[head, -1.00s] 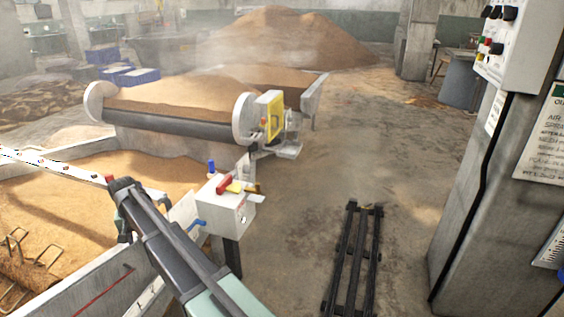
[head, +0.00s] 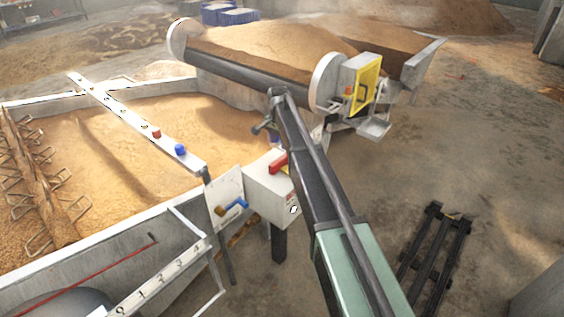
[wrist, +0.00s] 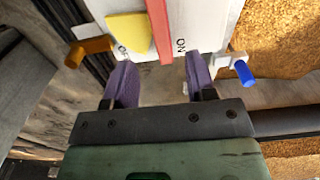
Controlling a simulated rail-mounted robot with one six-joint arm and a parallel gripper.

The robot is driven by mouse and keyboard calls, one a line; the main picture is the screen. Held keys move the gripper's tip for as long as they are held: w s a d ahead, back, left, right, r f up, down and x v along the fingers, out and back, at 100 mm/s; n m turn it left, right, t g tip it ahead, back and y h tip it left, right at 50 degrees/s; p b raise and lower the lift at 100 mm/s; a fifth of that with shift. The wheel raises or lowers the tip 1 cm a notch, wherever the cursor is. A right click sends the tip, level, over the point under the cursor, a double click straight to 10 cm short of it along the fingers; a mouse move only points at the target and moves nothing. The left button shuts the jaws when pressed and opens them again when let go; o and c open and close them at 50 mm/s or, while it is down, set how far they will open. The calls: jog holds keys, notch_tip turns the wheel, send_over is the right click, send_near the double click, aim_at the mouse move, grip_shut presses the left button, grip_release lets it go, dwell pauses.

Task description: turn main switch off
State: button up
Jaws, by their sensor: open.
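The main switch appears to be the white box (head: 268,197) with a red handle (head: 278,163), left of my arm in the head view. In the wrist view the white box face (wrist: 193,28) carries lettering that looks like ON, upside down, and the red handle (wrist: 160,32) runs down its middle. My gripper (wrist: 159,60) is open, its two purple fingers just below the box, on either side of the handle's line. Nothing is between the fingers; contact with the handle cannot be told. In the head view my arm hides the gripper and part of the box.
A yellow piece (wrist: 126,32) and an orange-brown knob (wrist: 88,50) lie left of the handle. A blue lever (wrist: 243,73) is to the right. The grain trough (head: 55,232) stands left, a roller conveyor (head: 250,80) behind.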

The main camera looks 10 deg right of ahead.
aim_at(280, 159)
notch_tip(280, 159, down, 10)
jog(key=b, duration=0.8)
jog(key=shift+d+r, duration=0.1)
jog(key=shift+r, duration=0.15)
jog(key=shift+c, duration=0.5)
grip_shut()
